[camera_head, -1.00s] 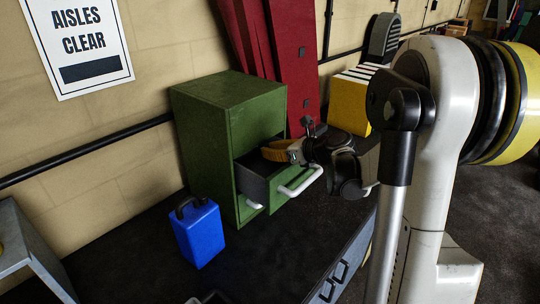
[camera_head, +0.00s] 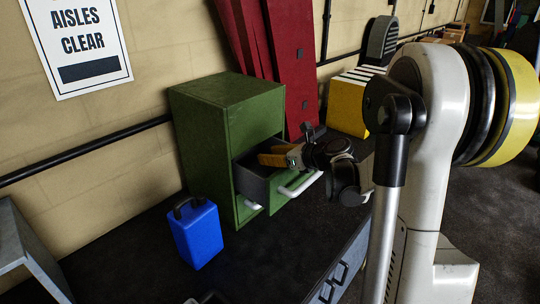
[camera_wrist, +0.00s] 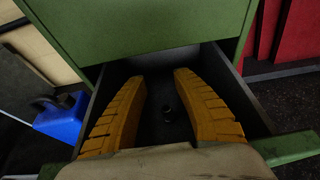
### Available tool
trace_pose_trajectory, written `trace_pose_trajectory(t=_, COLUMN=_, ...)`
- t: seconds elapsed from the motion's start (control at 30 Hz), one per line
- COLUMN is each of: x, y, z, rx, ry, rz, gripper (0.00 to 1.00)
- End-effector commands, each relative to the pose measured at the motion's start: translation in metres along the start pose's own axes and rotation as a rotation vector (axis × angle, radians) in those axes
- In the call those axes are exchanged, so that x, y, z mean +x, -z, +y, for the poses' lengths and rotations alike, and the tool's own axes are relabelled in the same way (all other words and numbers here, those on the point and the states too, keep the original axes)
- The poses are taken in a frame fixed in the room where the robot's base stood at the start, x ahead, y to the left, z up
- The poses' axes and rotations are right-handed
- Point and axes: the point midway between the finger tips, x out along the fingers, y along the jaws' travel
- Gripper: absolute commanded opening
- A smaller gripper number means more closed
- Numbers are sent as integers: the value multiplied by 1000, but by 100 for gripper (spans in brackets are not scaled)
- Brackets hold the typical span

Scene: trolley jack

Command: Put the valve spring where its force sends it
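A green cabinet (camera_head: 222,125) stands against the wall with its upper drawer (camera_head: 262,186) pulled out. In the wrist view, the drawer's dark interior (camera_wrist: 155,92) shows below the green cabinet front. My gripper (camera_head: 262,154) reaches over the open drawer; its two yellow fingers are spread apart in the wrist view (camera_wrist: 158,76). No other spring is recognisable.
A blue can with a dark handle (camera_head: 197,232) stands left of the cabinet. Red panels (camera_head: 292,70) lean behind it, and a yellow striped block (camera_head: 349,104) stands to the right. A grey metal piece (camera_head: 28,250) is at far left. Dark floor lies in front.

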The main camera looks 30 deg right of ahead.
Motion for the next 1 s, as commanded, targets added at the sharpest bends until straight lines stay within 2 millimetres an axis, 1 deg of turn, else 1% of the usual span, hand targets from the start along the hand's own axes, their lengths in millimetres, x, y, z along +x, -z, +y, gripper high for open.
trace_pose_trajectory(t=0.03, x=2, y=8, z=4, rx=-7, ry=-7, rz=13, gripper=35)
trace_pose_trajectory(t=0.17, x=2, y=8, z=4, rx=-7, ry=-8, rz=13, gripper=35)
trace_pose_trajectory(t=0.27, x=1, y=5, z=4, rx=-6, ry=-9, rz=13, gripper=35)
trace_pose_trajectory(t=0.37, x=-3, y=-5, z=4, rx=-6, ry=-9, rz=13, gripper=35)
trace_pose_trajectory(t=0.4, x=-7, y=-8, z=3, rx=-5, ry=-7, rz=12, gripper=35)
trace_pose_trajectory(t=0.47, x=-22, y=-5, z=2, rx=-4, ry=-2, rz=11, gripper=35)
trace_pose_trajectory(t=0.7, x=-81, y=-7, z=1, rx=-2, ry=0, rz=8, gripper=35)
trace_pose_trajectory(t=0.8, x=-100, y=-8, z=1, rx=-2, ry=0, rz=8, gripper=35)
trace_pose_trajectory(t=0.9, x=-114, y=-8, z=1, rx=-3, ry=-1, rz=7, gripper=35)
trace_pose_trajectory(t=1.0, x=-121, y=-8, z=1, rx=-3, ry=-2, rz=7, gripper=35)
